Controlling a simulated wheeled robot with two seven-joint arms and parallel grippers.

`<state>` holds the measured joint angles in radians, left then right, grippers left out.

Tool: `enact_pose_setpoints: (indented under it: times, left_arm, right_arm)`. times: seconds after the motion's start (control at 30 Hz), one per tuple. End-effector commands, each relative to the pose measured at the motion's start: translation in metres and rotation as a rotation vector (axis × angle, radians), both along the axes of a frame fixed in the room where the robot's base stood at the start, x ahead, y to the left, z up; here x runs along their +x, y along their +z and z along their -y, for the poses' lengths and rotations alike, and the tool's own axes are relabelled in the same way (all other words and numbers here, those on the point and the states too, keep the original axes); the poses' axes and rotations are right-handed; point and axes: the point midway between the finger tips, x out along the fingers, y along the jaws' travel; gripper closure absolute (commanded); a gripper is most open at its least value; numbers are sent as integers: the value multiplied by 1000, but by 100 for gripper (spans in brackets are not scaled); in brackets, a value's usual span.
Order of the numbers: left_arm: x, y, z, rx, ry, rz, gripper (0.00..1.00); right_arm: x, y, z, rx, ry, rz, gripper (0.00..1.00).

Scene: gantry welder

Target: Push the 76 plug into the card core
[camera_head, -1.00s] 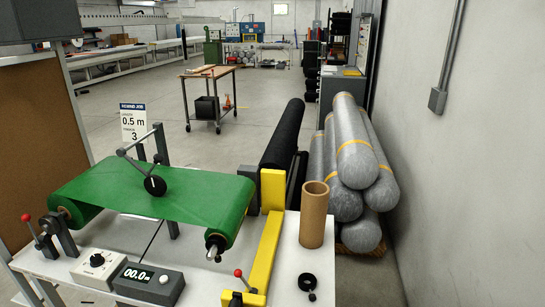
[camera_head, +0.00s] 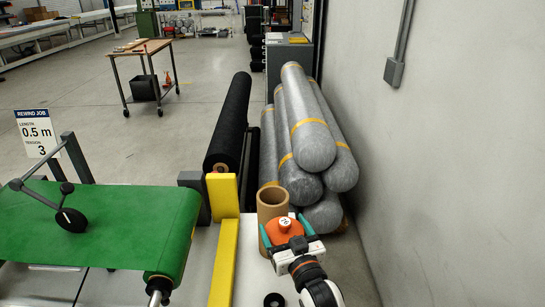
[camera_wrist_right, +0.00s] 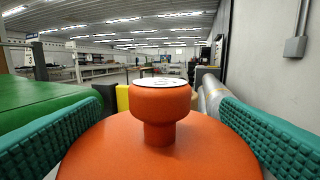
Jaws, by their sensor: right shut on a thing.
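The orange plug (camera_head: 285,232) has a round knob with a white label on top, which reads like 76 in the head view. My right gripper (camera_head: 286,240) is shut on the plug. In the right wrist view the plug's knob (camera_wrist_right: 160,105) and wide disc fill the middle, between teal ribbed finger pads on both sides. The brown card core (camera_head: 271,203) stands upright on the white table just behind the plug. The plug overlaps its front in the head view, so I cannot tell whether they touch. My left gripper is not in view.
A yellow guide bar (camera_head: 224,265) and the green material on rollers (camera_head: 110,225) lie to the left. A small black ring part (camera_head: 274,300) lies on the table in front. Wrapped grey rolls (camera_head: 311,145) are stacked behind, beside the wall at right.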

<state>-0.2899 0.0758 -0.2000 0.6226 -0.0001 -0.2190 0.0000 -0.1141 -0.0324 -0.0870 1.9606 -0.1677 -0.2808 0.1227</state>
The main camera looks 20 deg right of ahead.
Motion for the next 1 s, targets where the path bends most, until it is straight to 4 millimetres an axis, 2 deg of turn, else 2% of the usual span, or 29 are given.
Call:
enact_pose_setpoints:
  times: [0.03, 0.2, 0.3, 0.4, 0.6, 0.87, 1.0]
  left_arm:
    - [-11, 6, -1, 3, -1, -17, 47]
    - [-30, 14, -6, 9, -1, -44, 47]
    - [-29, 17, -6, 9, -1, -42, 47]
    - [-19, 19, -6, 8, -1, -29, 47]
    - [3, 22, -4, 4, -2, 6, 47]
    - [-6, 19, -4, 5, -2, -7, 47]
    - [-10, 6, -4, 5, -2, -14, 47]
  right_arm:
    - [27, 17, 1, -4, 0, 9, 38]
    - [93, 52, 8, -5, -4, 6, 38]
    - [119, 71, 12, -5, -9, 5, 38]
    - [137, 84, 14, -4, -12, 3, 38]
    - [148, 92, 16, -3, -14, 1, 38]
    - [147, 90, 16, -3, -14, 1, 38]
    - [147, 74, 16, -3, -15, 0, 38]
